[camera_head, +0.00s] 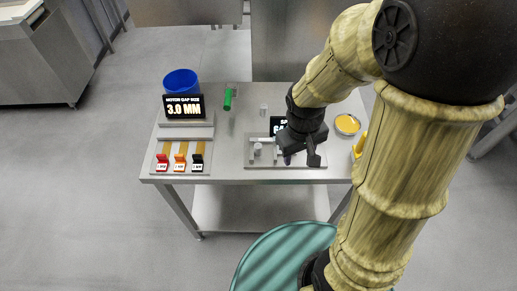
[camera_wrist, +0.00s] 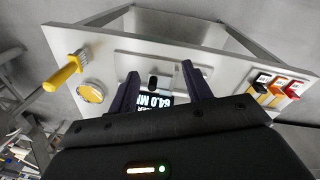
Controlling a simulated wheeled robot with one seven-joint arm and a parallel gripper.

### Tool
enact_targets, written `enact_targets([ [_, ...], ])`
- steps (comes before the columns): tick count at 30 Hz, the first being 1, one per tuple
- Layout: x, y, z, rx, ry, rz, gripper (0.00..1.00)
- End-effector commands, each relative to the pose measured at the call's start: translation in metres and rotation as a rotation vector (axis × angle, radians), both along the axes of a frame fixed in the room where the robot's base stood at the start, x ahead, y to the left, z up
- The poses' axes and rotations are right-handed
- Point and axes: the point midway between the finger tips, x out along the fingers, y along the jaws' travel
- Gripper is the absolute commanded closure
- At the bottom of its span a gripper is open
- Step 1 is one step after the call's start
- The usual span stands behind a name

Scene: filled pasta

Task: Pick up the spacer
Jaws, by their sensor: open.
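Three small spacers stand in a row at the table's front left: a red one (camera_head: 162,162), an orange one (camera_head: 180,162) and a black one (camera_head: 197,162). Each has a white label too small to read surely. The wrist view shows the black (camera_wrist: 264,79), orange (camera_wrist: 280,87) and red (camera_wrist: 296,89) spacers at the right edge. A display (camera_head: 184,107) behind them reads 3.0 MM. My gripper (camera_head: 300,157) is open and empty above the fixture plate (camera_head: 285,164), well right of the spacers. In the wrist view, the open fingers (camera_wrist: 159,88) frame part of this fixture.
A second display (camera_wrist: 156,100) is partly hidden by my gripper. A blue bin (camera_head: 181,81) and a green-handled tool (camera_head: 228,98) are at the back. A yellow-filled bowl (camera_head: 347,124) and a yellow-handled brush (camera_wrist: 65,73) are at the right. Between spacers and fixture, the tabletop is clear.

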Motion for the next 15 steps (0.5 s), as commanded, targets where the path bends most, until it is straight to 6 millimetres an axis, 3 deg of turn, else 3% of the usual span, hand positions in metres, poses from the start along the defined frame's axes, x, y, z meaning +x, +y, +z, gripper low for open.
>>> enact_targets([
  [15, 0.032, 0.114, -0.062, -0.617, 0.401, 1.010, 0.51],
])
